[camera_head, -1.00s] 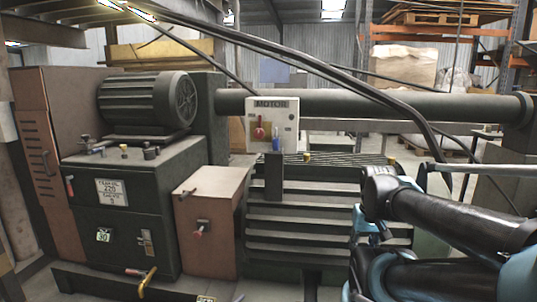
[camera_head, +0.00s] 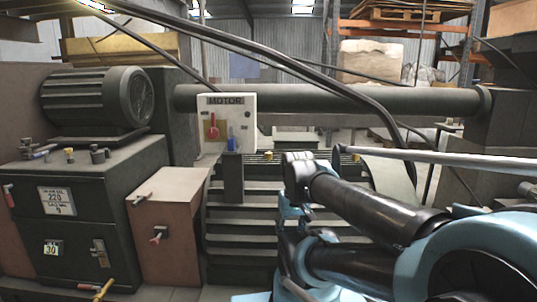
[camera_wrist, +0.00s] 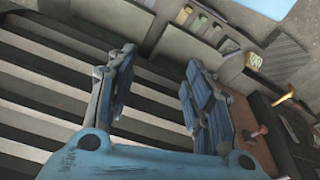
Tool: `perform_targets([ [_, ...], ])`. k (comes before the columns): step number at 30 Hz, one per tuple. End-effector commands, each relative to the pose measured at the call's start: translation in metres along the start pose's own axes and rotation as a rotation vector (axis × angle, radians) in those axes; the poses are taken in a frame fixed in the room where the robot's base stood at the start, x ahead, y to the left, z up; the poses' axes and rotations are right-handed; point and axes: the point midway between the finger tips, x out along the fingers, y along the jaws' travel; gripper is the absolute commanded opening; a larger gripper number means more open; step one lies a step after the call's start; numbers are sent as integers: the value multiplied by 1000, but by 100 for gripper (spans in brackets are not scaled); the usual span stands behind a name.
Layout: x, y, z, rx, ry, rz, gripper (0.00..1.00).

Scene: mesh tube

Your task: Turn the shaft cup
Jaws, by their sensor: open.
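My gripper (camera_wrist: 160,60) is open in the wrist view, with its two blue fingers apart and nothing between them. It hangs over the green machine with the dark stepped slats. In the head view my arm reaches in from the right, and I cannot make out the fingers there. I cannot tell for sure which part is the shaft cup. Small yellow caps sit on the machine: one by the motor panel (camera_head: 268,155), one at the right end of the slats (camera_head: 355,157), and one on the left cabinet (camera_head: 69,154).
A large motor (camera_head: 97,98) sits on the green cabinet (camera_head: 62,220). A thick pipe (camera_head: 300,97) runs behind.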

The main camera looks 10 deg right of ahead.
Motion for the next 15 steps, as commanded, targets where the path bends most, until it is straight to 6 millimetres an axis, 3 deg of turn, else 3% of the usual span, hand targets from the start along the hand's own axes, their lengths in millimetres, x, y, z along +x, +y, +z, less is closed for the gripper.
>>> perform_targets([
  [5,-30,-2,-31,-168,-12,-2,47],
  [15,-105,3,-119,-693,-47,-21,47],
])
